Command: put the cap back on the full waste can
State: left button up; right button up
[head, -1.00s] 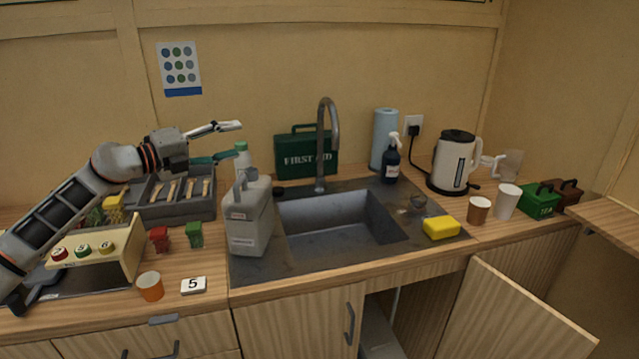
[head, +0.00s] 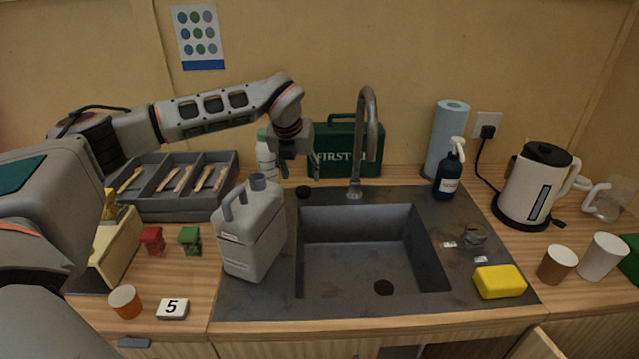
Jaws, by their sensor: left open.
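The waste can (head: 250,240) is a grey jerrycan with a handle. It stands upright on the dark sink surround, left of the basin, and its round neck (head: 257,182) has no cap on it. A small black cap (head: 303,193) lies on the surround behind the can, near the basin's back left corner. My left gripper (head: 300,176) points down with its fingers apart and empty. In the picture it is just above the cap; I cannot tell the exact height. My right gripper is not in view.
The tap (head: 365,140) rises right of the gripper. A white bottle (head: 265,158) and a green first aid box (head: 348,150) stand close behind it. A cutlery tray (head: 190,210) is at left. The sink basin (head: 350,245) is empty.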

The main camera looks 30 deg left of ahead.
aim_at(302, 191)
pick_arm(q)
jog(key=shift+a+y, duration=0.3)
jog(key=shift+a, duration=0.05)
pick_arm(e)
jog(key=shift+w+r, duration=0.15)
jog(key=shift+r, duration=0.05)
pick_arm(q)
jog(key=shift+x, duration=1.35)
jog(key=shift+d, duration=0.1)
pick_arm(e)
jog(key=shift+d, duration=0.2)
pick_arm(q)
jog(key=shift+f, duration=0.15)
jog(key=x, duration=0.1)
jog(key=p+x, duration=0.1)
jog(key=x, duration=0.3)
jog(key=shift+s+d+f+p, duration=0.1)
jog(key=shift+s+d+p, duration=0.1)
jog(key=shift+p, duration=0.15)
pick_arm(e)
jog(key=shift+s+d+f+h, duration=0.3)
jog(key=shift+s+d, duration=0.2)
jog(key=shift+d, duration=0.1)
